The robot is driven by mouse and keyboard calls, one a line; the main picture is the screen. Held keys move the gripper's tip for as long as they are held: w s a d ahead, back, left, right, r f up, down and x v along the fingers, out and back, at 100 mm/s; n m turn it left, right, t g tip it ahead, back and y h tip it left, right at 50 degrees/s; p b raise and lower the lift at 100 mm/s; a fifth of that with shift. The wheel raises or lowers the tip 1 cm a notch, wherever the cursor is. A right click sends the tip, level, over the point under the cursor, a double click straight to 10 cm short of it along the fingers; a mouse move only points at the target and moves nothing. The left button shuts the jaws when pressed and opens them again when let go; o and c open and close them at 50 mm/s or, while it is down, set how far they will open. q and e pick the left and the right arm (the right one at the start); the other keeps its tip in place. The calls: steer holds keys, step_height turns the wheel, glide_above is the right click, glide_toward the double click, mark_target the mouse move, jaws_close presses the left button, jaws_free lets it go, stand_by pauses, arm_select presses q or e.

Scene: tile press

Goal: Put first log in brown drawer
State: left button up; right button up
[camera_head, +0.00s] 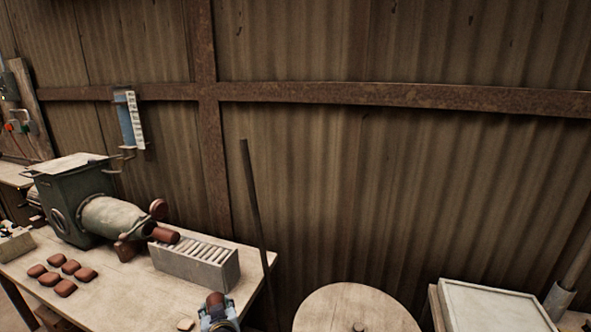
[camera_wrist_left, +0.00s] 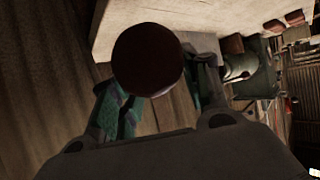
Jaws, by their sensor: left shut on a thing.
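My left gripper (camera_head: 218,314) is at the bottom of the head view, in front of the table's front edge. It is shut on a reddish-brown log (camera_head: 215,299). In the left wrist view the log's round dark end (camera_wrist_left: 147,60) shows between the green-padded fingers of the left gripper (camera_wrist_left: 158,82). Another reddish-brown log (camera_head: 165,235) sticks out at the outlet of the green press (camera_head: 80,205), by the grey slotted box. No brown drawer can be made out clearly. My right gripper is not in view.
The wooden table (camera_head: 120,305) holds several reddish-brown tiles (camera_head: 65,287) and the grey slotted box (camera_head: 195,268). A dark rod (camera_head: 255,205) leans behind it. A round wooden top (camera_head: 355,308) and a white-topped box (camera_head: 495,305) stand to the right.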

arm_select(q)
steer(key=s+f+m+t+h, duration=0.1)
steer(key=s+f+m+h, duration=0.4)
steer(key=f, duration=0.1)
steer(key=shift+a, duration=0.25)
steer(key=shift+f, duration=0.1)
stand_by(0.3)
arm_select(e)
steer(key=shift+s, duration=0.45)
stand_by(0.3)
